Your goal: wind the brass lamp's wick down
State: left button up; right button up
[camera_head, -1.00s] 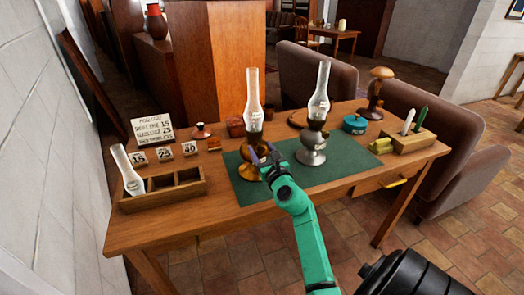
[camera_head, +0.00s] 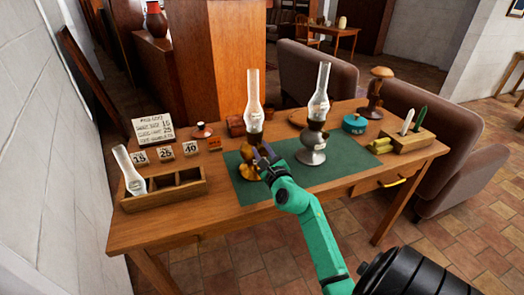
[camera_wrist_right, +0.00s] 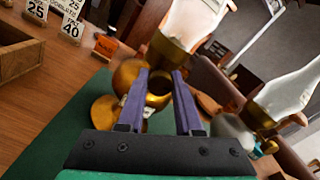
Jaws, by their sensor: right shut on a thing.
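The brass lamp (camera_head: 248,171), with a tall clear glass chimney (camera_head: 253,90), stands on the green mat (camera_head: 336,174). My right gripper (camera_head: 264,154) is at the lamp's near right side, just under the burner. In the right wrist view its two purple fingers (camera_wrist_right: 160,78) straddle a small round part of the brass lamp (camera_wrist_right: 130,72), which looks like the wick knob (camera_wrist_right: 158,88). They are shut on it. The fingers hide part of the knob and of the lamp body. My left gripper is not in view.
A silver-grey lamp (camera_head: 311,150) with a tall chimney stands close on the right. A wooden compartment box (camera_head: 190,193) holding a spare chimney (camera_head: 128,170) and price cards (camera_head: 166,153) are at left. A teal tin (camera_head: 354,124) and a candle block (camera_head: 408,142) are at right.

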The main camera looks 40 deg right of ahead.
jog(key=o, duration=0.7)
